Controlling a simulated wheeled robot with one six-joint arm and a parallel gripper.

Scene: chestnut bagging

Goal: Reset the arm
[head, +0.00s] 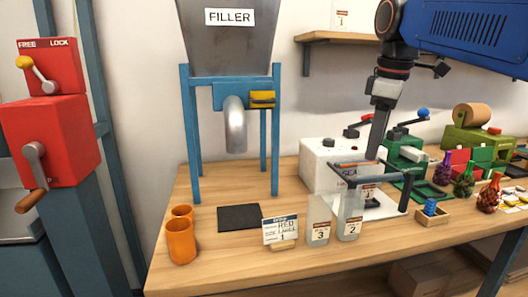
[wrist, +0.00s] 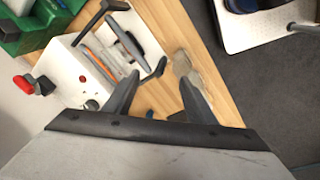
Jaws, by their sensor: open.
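My gripper (wrist: 160,98) shows in the wrist view with its two dark fingers spread apart and nothing between them. In the head view my arm comes in from the upper right, and its end hangs over the white sealer (head: 322,165) and its dark frame. The fingertips are hard to make out there. In the wrist view the sealer (wrist: 75,75) lies to the left of the fingers, and clear bags (wrist: 187,70) stand on the wooden table beyond them.
The filler (head: 228,40) stands at the back left above a dark mat (head: 239,218). Orange cups (head: 181,242), an order card (head: 281,231) and bags labelled 3 (head: 318,222) and 2 (head: 349,218) line the front. Green machines (head: 405,155) and netted bags (head: 464,180) crowd the right.

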